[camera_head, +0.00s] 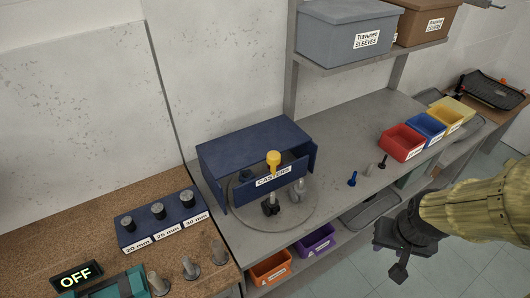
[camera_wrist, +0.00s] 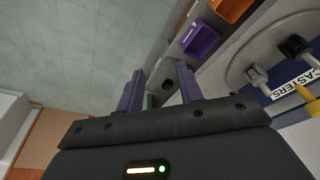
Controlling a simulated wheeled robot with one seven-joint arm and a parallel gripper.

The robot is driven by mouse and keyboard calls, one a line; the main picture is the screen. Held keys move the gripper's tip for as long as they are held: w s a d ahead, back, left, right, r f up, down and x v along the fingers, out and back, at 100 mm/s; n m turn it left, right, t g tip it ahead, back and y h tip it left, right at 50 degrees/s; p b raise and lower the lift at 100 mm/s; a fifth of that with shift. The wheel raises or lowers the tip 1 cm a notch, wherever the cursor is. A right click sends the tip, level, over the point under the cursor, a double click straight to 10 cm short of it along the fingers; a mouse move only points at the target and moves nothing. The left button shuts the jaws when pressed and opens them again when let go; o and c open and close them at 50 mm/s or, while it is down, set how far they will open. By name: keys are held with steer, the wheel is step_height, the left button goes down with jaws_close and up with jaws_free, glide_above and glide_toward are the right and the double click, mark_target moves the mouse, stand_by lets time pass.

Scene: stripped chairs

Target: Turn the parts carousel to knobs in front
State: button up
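The parts carousel is a round grey turntable (camera_head: 243,240) on the grey bench, partly under a dark blue housing (camera_head: 240,148). A label reading CASTERS (camera_head: 273,176) faces front. A yellow knob-topped post (camera_head: 273,160) rises by the label. Casters with dark and grey wheels (camera_head: 271,206) stand on the exposed front of the disc. I cannot see any knobs; the housing hides the rear of the disc. In the wrist view the turntable (camera_wrist: 240,66) is at the right. My gripper (camera_wrist: 160,82) is open and empty, and in the head view it (camera_head: 398,268) hangs right of the carousel, apart from it.
Red (camera_head: 402,142), blue (camera_head: 427,126) and yellow (camera_head: 452,112) bins stand at the bench's right, with small posts (camera_head: 367,170) before them. Orange (camera_head: 271,267) and purple (camera_head: 316,240) bins sit below. A block of posts (camera_head: 163,222) and an OFF sign (camera_head: 76,276) are left.

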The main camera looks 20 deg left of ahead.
steer(key=o, duration=0.3)
steer(key=shift+o, duration=1)
steer(key=shift+w+f, duration=0.15)
steer(key=shift+w, duration=0.2)
steer(key=w+a+f+n+t+y+b, duration=0.1)
steer(key=w+a+f+n+t+y, duration=0.15)
steer(key=w, duration=0.35)
steer(key=w+a+f+n+t+y+b, duration=0.1)
steer(key=w+a+f+n+t, duration=0.2)
steer(key=w, duration=0.4)
steer(key=a+r+n+y+b, duration=0.1)
steer(key=a+r+n+y, duration=0.1)
steer(key=a+y, duration=0.4)
steer(key=a+r+n+y+b, duration=0.1)
steer(key=a+r+n+y, duration=0.2)
steer(key=a+n+y, duration=0.2)
steer(key=shift+s+a+y, duration=0.45)
steer(key=shift+a+y, duration=0.5)
steer(key=shift+a, duration=0.25)
steer(key=shift+a+n+g, duration=0.1)
steer(key=shift+n+g, duration=0.15)
